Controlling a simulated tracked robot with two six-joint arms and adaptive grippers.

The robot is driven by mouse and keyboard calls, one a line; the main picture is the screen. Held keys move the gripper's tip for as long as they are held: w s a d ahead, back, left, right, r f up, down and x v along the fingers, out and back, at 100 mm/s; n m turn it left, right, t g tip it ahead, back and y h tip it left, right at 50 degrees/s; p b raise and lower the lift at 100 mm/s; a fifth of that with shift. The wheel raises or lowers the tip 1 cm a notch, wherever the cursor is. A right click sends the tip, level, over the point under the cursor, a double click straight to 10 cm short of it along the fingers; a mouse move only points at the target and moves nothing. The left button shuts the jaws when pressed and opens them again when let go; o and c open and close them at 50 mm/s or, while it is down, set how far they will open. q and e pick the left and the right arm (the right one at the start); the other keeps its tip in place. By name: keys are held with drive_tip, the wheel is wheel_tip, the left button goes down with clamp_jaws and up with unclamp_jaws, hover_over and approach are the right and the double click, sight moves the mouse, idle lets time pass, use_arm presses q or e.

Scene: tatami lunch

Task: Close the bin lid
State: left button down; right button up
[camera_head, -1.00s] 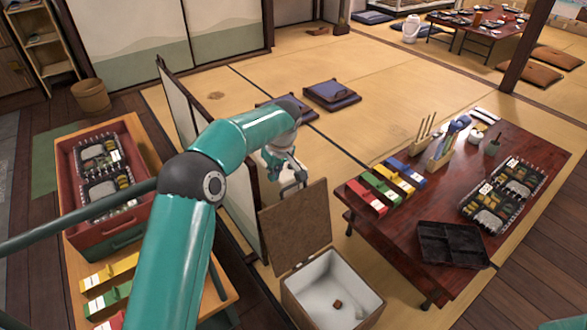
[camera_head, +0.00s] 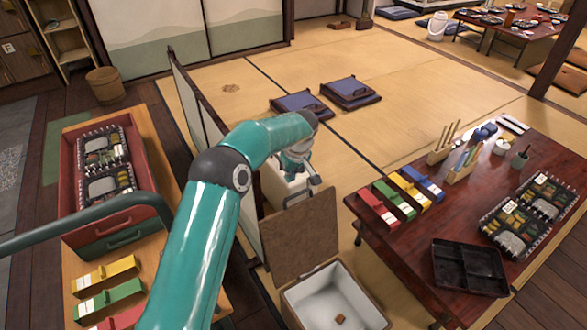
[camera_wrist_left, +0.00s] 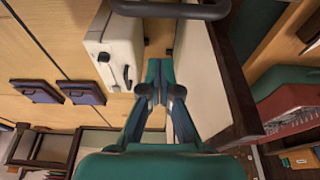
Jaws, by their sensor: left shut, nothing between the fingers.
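The bin (camera_head: 290,302) is a white-lined box at the bottom centre of the head view. Its brown lid (camera_head: 302,238) stands open, upright along the bin's far side. A small brown lump (camera_head: 340,318) lies inside on the bin floor. My left gripper (camera_head: 313,183) is just beyond the lid's top edge, shut and empty. I cannot tell whether it touches the lid. In the left wrist view its fingers (camera_wrist_left: 160,72) are together with nothing between them. My right gripper is out of view.
A white box with a handle (camera_wrist_left: 115,45) stands close beside the left fingers. A folding screen (camera_head: 205,115) is left of the bin. The low dark table (camera_head: 400,235) with coloured boxes and a tray (camera_head: 468,268) stands to the right. Open tatami lies beyond.

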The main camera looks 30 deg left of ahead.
use_arm(q)
drive_tip(key=shift+s+d+f+b, duration=0.35)
drive_tip(key=shift+s+d+f, duration=0.15)
drive_tip(key=shift+d, duration=0.25)
drive_tip(key=shift+s+d+f+b, duration=0.3)
drive_tip(key=shift+s+d+f, duration=0.15)
drive_tip(key=shift+d, duration=0.3)
